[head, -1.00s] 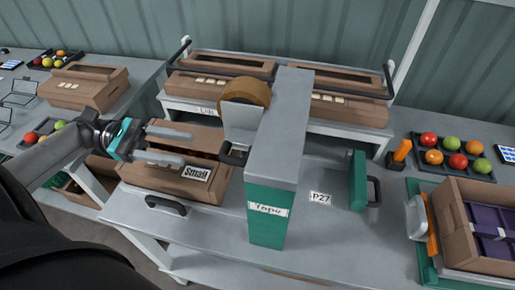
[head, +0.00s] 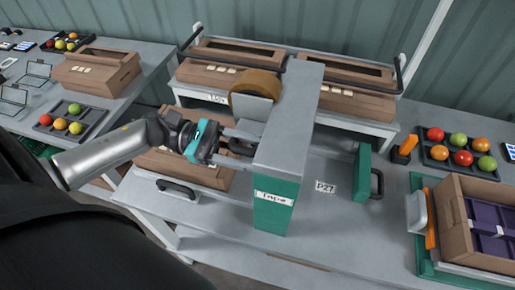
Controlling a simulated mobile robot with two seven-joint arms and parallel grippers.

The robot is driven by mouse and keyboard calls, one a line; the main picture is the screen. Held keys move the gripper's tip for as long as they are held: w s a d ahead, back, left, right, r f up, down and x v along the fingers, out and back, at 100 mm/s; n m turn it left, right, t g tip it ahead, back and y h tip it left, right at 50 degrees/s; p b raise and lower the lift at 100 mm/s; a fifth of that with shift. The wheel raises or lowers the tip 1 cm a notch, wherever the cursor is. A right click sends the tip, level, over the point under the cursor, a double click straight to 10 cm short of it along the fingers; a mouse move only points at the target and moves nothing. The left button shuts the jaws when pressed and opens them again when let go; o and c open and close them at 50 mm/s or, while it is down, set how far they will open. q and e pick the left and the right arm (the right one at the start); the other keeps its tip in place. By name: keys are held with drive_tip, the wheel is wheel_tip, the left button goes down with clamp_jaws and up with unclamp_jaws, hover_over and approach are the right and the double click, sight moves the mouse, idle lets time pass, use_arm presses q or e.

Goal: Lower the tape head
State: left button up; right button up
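A black handle (head: 241,147) sticks out below the plate. My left gripper (head: 240,149) is at this handle, fingers apart, one above it and one below it. I cannot tell whether they touch it. A brown carton (head: 210,178) lies under the gripper, partly hidden by it. My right gripper is not in view.
A rack (head: 378,127) with several brown cartons stands behind the machine. A teal plate with a black handle (head: 362,170) stands right of the post. The grey tabletop (head: 325,235) is clear in front.

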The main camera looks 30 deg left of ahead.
use_arm(q)
drive_tip(key=shift+w+d, duration=0.1)
drive_tip(key=shift+d, duration=0.2)
drive_tip(key=shift+c, duration=0.4)
clamp_jaws()
idle(0.9)
